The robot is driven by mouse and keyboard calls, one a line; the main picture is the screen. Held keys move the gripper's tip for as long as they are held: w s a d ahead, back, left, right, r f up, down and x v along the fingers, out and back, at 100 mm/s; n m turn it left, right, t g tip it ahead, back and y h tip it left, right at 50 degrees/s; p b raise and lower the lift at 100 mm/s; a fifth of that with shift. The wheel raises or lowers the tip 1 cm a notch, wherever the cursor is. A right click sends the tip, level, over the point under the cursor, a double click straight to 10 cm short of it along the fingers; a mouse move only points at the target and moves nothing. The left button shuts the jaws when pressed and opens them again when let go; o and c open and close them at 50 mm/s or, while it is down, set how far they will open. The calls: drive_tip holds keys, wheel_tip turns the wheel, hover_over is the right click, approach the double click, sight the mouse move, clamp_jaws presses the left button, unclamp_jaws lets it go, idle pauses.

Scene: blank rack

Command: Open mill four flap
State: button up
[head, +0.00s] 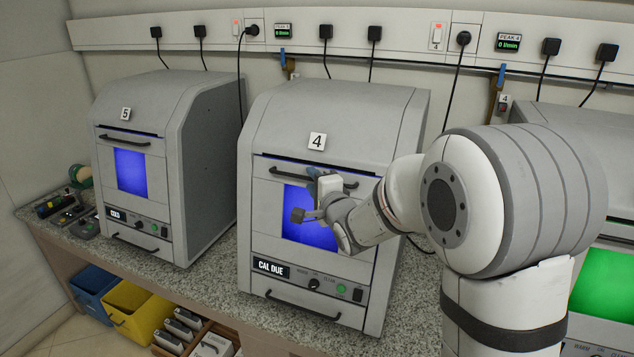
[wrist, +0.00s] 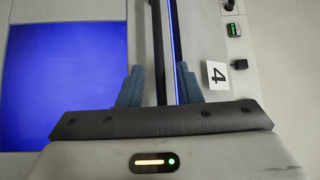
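Mill four (head: 335,120) is the grey cabinet in the middle of the head view, marked with a "4" plate that also shows in the wrist view (wrist: 217,74). Its front flap (head: 268,205) has a blue window and looks closed, with a thin slit along its top edge. A dark bar handle (head: 350,184) runs across the flap's upper part. My gripper (head: 314,188) is at this handle and hides part of it. In the wrist view my gripper (wrist: 160,72) has its two blue-grey fingers apart, with the dark handle bar (wrist: 157,40) between them and gaps on both sides.
Mill five (head: 130,160) stands to the left, and another machine with a green window (head: 605,285) is at the right, partly behind my arm. A lower drawer handle (head: 300,306) is on mill four. Blue (head: 92,280) and yellow (head: 125,316) bins sit below the granite bench.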

drive_tip(key=shift+c, duration=0.4)
clamp_jaws()
drive_tip(key=shift+d+f+b, duration=0.2)
drive_tip(key=shift+f+b, duration=0.05)
drive_tip(key=shift+b, duration=0.3)
